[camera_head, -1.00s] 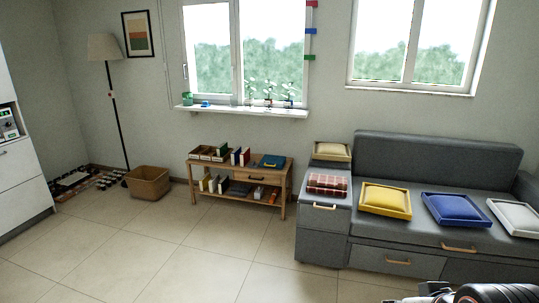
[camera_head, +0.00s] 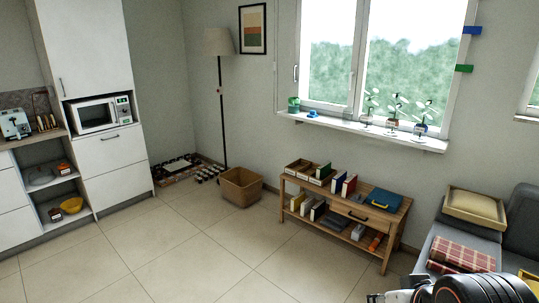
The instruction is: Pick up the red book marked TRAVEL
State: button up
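A red book (camera_head: 350,186) stands upright on the top of the low wooden shelf unit (camera_head: 395,222), beside a blue-and-white book (camera_head: 337,183). Any lettering on it is too small to read, so I cannot tell whether it says TRAVEL. More books (camera_head: 308,206) stand on the lower shelf. My gripper (camera_head: 385,297) shows only in part at the bottom right edge, far from the books. Its fingers are too small and cut off to tell whether they are open or shut.
A wicker basket (camera_head: 241,187) stands left of the shelf unit. A blue folder-like item (camera_head: 384,200) lies on its top. A grey sofa (camera_head: 520,218) with cushions is at right, white cabinets (camera_head: 112,150) at left. The tiled floor (camera_head: 200,255) between is clear.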

aim_at(349, 185)
jog(key=i+j+u, duration=0.2)
jog(key=i, duration=0.35)
jog(key=i+u, duration=0.2)
jog(key=i, duration=0.35)
jog(key=i+j+z, duration=0.35)
jog(key=i+j, duration=0.15)
jog(key=i+j+z, duration=0.35)
jog(key=i+j, duration=0.15)
jog(key=j, duration=0.15)
jog(key=i+l+z, duration=0.25)
jog(key=i, duration=0.15)
jog(key=i+l+z, duration=0.1)
jog(key=i+z, duration=0.15)
jog(key=i, duration=0.1)
